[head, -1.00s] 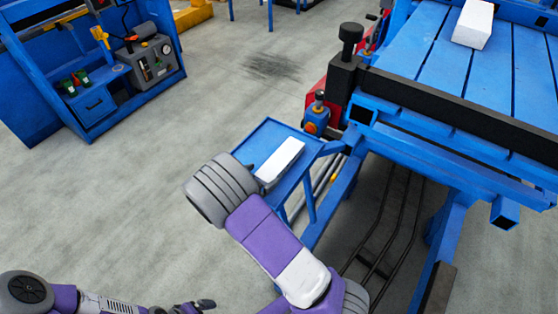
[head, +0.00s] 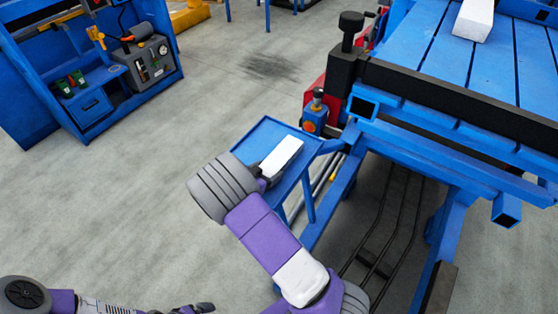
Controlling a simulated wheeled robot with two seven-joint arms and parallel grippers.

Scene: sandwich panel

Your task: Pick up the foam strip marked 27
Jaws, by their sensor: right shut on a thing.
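A white foam strip (head: 283,156) lies at the small blue side tray (head: 262,133), beside the large blue bench. No number can be read on it. My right gripper (head: 268,178) is at the near end of this strip and is shut on it; the wrist hides most of the fingers. I cannot tell whether the strip touches the tray. Another white strip (head: 474,18) lies on the slatted blue bench top at the upper right, also with no readable mark. My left gripper (head: 200,309) is low at the bottom edge, partly cut off, far from both strips.
The large blue bench (head: 440,45) with a black front rail (head: 450,95) fills the right side. A blue-and-orange fitting (head: 314,115) stands just behind the tray. A blue workstation (head: 95,100) is at the upper left. The grey floor between is clear.

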